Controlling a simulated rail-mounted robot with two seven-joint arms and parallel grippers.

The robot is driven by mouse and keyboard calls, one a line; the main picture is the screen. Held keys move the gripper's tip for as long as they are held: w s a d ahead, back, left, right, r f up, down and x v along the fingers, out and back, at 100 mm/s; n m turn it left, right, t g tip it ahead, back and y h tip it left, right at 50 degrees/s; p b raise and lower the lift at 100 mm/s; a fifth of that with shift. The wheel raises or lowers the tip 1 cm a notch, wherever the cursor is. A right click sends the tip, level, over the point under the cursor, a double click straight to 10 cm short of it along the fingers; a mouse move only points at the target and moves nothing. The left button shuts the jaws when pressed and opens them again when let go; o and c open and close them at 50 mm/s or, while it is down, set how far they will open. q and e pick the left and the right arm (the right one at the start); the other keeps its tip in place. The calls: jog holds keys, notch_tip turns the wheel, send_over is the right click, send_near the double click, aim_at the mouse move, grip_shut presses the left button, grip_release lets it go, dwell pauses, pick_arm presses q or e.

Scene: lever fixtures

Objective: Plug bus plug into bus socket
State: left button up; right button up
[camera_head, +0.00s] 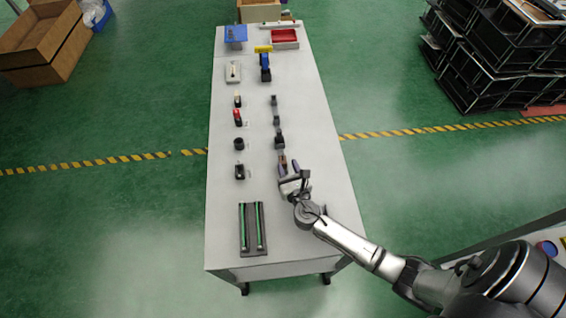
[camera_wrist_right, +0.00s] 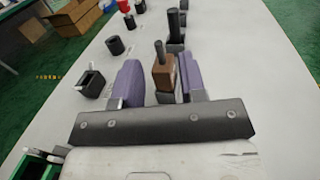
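A brown block with a dark upright post, which looks like the bus plug (camera_wrist_right: 162,73), stands on the table between my right gripper's purple fingers (camera_wrist_right: 161,82). Narrow gaps show on both sides of the block, so the gripper looks open around it. In the head view the plug (camera_head: 282,159) is small, at the tips of my right gripper (camera_head: 289,169). A black, open-topped box, probably the bus socket (camera_wrist_right: 91,84), sits to the left, apart from the gripper. It also shows in the head view (camera_head: 240,172). My left gripper is not in view.
A dark fixture with two green strips (camera_head: 251,229) lies at the table's near left. Several small black fixtures stand in two columns farther up the white table (camera_head: 317,130). A blue tray (camera_head: 236,34) and a red tray (camera_head: 285,36) are at the far end.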

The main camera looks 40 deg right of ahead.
aim_at(283, 157)
jog(key=x, duration=0.5)
jog(key=shift+c, duration=0.4)
grip_shut()
